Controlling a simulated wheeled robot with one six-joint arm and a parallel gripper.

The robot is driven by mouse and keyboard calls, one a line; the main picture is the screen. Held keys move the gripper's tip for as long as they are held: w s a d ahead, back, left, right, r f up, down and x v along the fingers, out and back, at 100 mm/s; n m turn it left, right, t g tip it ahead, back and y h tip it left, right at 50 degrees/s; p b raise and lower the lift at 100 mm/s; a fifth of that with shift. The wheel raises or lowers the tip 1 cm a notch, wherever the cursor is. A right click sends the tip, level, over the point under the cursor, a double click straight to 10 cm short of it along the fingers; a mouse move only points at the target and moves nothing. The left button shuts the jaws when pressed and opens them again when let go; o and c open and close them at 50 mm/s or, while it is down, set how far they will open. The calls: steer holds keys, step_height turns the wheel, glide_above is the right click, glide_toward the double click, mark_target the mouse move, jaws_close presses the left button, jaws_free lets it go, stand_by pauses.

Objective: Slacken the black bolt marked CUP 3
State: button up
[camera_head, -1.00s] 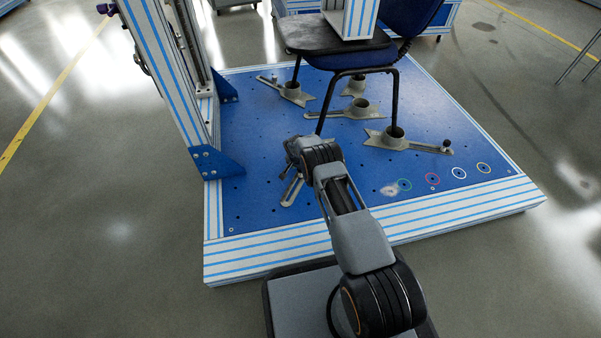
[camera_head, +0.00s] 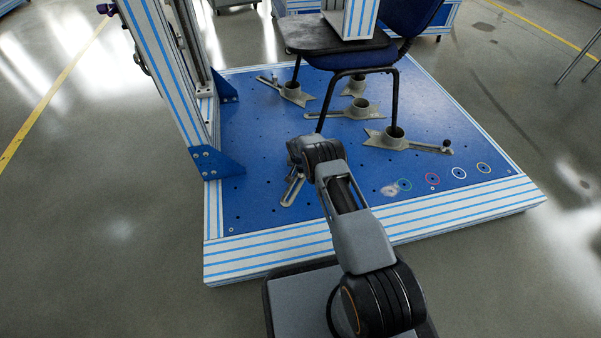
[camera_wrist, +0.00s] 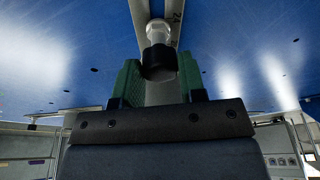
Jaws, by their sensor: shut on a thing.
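In the wrist view a black bolt head (camera_wrist: 158,64) sits between the green-padded fingertips of my gripper (camera_wrist: 160,82), which is shut on it. A pale metal collar (camera_wrist: 157,31) and a grey slotted bar (camera_wrist: 138,12) show just beyond the bolt, against the blue plate. A small mark beside the bar is too unclear to read as CUP 3. In the head view my wrist hides the gripper and this bolt. The end of the slotted bar (camera_head: 293,190) pokes out below my wrist on the plate.
The blue plate (camera_head: 255,205) bears several grey cups on slotted bars, such as one at right (camera_head: 395,143) with a dark bolt (camera_head: 446,147). A chair (camera_head: 345,57) stands on it. A striped upright frame (camera_head: 165,75) rises at left. Coloured rings (camera_head: 459,173) mark the front right.

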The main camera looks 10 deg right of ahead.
stand_by(0.3)
steer(key=shift+n, duration=0.9)
steer(key=o, duration=0.6)
